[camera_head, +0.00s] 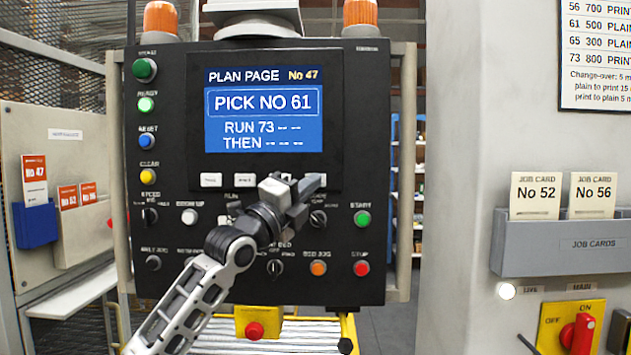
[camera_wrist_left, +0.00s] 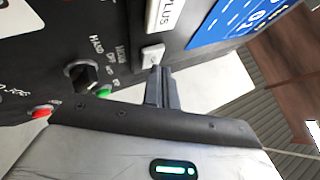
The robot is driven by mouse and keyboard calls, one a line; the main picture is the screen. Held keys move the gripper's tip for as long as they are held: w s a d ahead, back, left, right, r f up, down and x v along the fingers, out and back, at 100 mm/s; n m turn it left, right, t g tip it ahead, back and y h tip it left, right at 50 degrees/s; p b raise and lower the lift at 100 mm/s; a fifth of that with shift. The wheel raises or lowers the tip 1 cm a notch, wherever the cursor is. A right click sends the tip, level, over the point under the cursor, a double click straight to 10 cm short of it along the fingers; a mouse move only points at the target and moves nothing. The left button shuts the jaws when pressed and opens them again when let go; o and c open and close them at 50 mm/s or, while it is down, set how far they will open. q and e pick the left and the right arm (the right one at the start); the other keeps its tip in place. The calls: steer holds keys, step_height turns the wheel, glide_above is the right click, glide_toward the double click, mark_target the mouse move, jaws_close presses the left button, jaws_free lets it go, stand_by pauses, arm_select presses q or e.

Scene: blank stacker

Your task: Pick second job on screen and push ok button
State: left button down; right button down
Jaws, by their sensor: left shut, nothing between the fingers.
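The screen (camera_head: 263,110) on the black control panel (camera_head: 165,60) reads "PLAN PAGE No 47", "PICK NO 61" in a box, "RUN 73" with blanks, then "THEN" with blanks. A row of white keys sits below it; a left one (camera_head: 211,180) is clear, while those at the right are partly hidden by my left gripper (camera_head: 306,187). The gripper is shut and empty. In the left wrist view its fingertips (camera_wrist_left: 160,74) are close to a white key (camera_wrist_left: 153,54) beside one marked "PLUS" (camera_wrist_left: 165,14); I cannot tell whether they touch. My right gripper is out of view.
A wall list (camera_head: 597,50) at upper right shows rows 56, 61, 65 and 73. Job cards No 52 (camera_head: 535,194) and No 56 (camera_head: 592,194) stand in a grey holder (camera_head: 545,256). A No 47 card (camera_head: 34,180) is at left. Knobs and green START (camera_head: 362,218) surround the gripper.

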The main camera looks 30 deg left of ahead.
arm_select(q)
steer(key=shift+w+a, duration=0.15)
steer(key=shift+w, duration=0.1)
stand_by(0.5)
steer(key=shift+s, duration=0.1)
steer(key=shift+s+d, duration=0.35)
steer(key=shift+s, duration=0.2)
steer(key=s+d, duration=0.1)
steer(key=s+b, duration=0.1)
steer(key=s, duration=0.1)
steer(key=s+d, duration=0.1)
steer(key=shift+s+d, duration=0.15)
steer(key=shift+d, duration=0.2)
stand_by(0.8)
